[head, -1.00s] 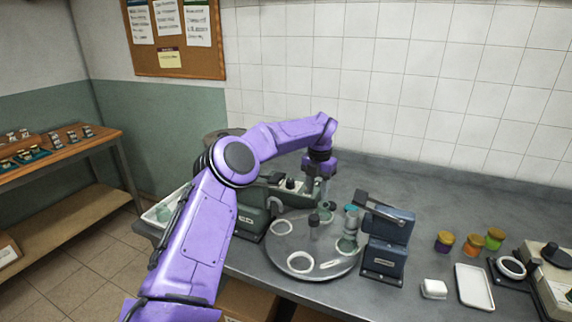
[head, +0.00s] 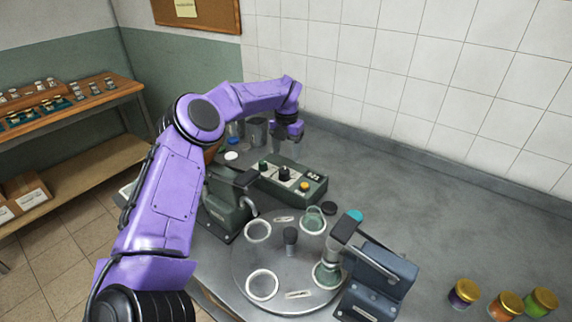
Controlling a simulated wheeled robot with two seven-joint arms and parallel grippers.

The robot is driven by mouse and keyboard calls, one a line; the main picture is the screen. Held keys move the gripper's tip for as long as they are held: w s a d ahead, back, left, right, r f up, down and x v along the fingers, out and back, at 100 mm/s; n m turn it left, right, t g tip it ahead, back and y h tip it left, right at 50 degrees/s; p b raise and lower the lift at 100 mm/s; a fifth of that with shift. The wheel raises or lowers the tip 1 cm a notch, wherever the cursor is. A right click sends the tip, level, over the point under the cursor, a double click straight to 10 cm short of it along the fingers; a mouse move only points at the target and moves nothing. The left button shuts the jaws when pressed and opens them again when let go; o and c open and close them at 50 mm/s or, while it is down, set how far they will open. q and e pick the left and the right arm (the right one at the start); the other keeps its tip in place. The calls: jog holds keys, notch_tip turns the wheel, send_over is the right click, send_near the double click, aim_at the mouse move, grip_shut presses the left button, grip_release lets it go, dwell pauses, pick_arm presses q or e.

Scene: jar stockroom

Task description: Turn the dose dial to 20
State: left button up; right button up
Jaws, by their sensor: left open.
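A dark green control box (head: 313,194) stands on the grey counter behind the round plate. On its top are a green knob (head: 263,166), a black dial (head: 284,173), an orange button (head: 304,187) and a small display (head: 314,176) too small to read. Which knob is the dose dial, and its setting, I cannot tell for sure. My left gripper (head: 284,150) is open and points down, above and behind the box in the head view, apart from the knobs. My right gripper is not in view.
A round turntable (head: 285,255) with white rings and a dark centre knob is in front. A green device (head: 232,205) stands left of it, a blue-grey one (head: 375,285) right.

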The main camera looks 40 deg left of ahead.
aim_at(284, 171)
pick_arm(q)
jog(key=f, duration=0.2)
jog(key=f+p, duration=0.1)
jog(key=f, duration=0.1)
jog(key=f+p, duration=0.1)
jog(key=f, duration=0.1)
jog(key=shift+s+a+f, duration=0.2)
jog(key=shift+s+a, duration=0.15)
jog(key=shift+a, duration=0.05)
jog(key=shift+w+d+f, duration=0.1)
jog(key=shift+w+f, duration=0.05)
jog(key=shift+f, duration=0.3)
jog(key=shift+d+r, duration=0.1)
jog(key=c, duration=1.1)
jog(key=shift+o, duration=0.2)
